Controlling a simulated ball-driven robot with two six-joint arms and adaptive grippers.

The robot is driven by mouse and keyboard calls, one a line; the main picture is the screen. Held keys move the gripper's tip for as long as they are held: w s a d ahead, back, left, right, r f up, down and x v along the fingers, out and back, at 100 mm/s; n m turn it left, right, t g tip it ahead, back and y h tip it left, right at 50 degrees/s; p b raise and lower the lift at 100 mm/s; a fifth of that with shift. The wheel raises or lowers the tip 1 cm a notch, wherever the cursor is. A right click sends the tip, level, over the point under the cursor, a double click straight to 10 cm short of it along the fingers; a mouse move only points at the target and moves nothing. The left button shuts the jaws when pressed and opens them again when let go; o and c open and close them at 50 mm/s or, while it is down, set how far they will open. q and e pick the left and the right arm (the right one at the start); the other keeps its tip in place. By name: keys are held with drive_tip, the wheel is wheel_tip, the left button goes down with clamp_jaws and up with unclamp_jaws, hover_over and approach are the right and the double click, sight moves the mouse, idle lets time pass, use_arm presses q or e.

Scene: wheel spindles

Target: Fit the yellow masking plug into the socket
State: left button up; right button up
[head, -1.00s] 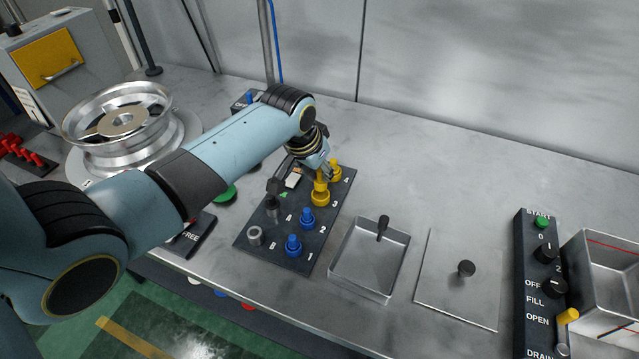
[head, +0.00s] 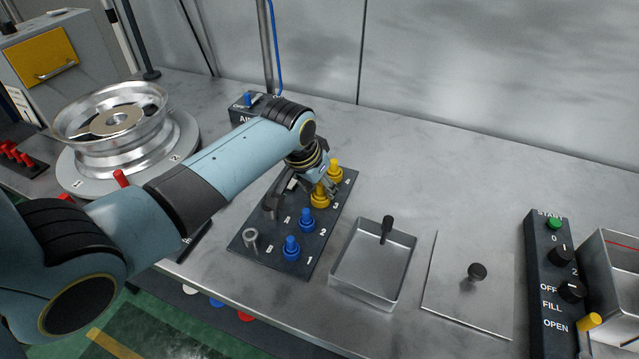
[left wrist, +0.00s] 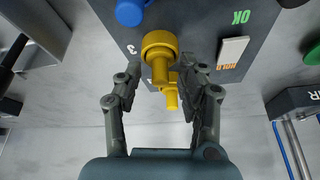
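A yellow plug (head: 320,198) stands upright by mark 3 on the dark plate (head: 335,215), and a second yellow plug (head: 335,172) stands by mark 4. My left gripper (head: 303,193) is low over the plate at the mark 3 plug. In the left wrist view its fingers (left wrist: 165,66) are open, one on each side of the mark 3 yellow plug (left wrist: 159,47), with gaps showing. The mark 4 plug (left wrist: 171,97) shows behind it. A hollow metal socket (head: 251,238) is near letter B; another near letter A is mostly hidden by a finger. My right gripper is out of view.
Blue plugs stand at marks 1 (head: 291,248) and 2 (head: 307,221). A metal tray (head: 345,285) and a flat lid with a black knob (head: 477,271) lie to the right. A wheel rim (head: 75,140) stands at left. The bench behind the tray is clear.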

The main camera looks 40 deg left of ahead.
use_arm(q)
drive_tip(key=shift+r, duration=0.15)
drive_tip(key=shift+s+r, duration=0.1)
drive_tip(key=shift+r, duration=0.2)
drive_tip(key=v, duration=1.1)
drive_tip(key=shift+r, duration=0.25)
drive_tip(key=shift+s+d, duration=0.1)
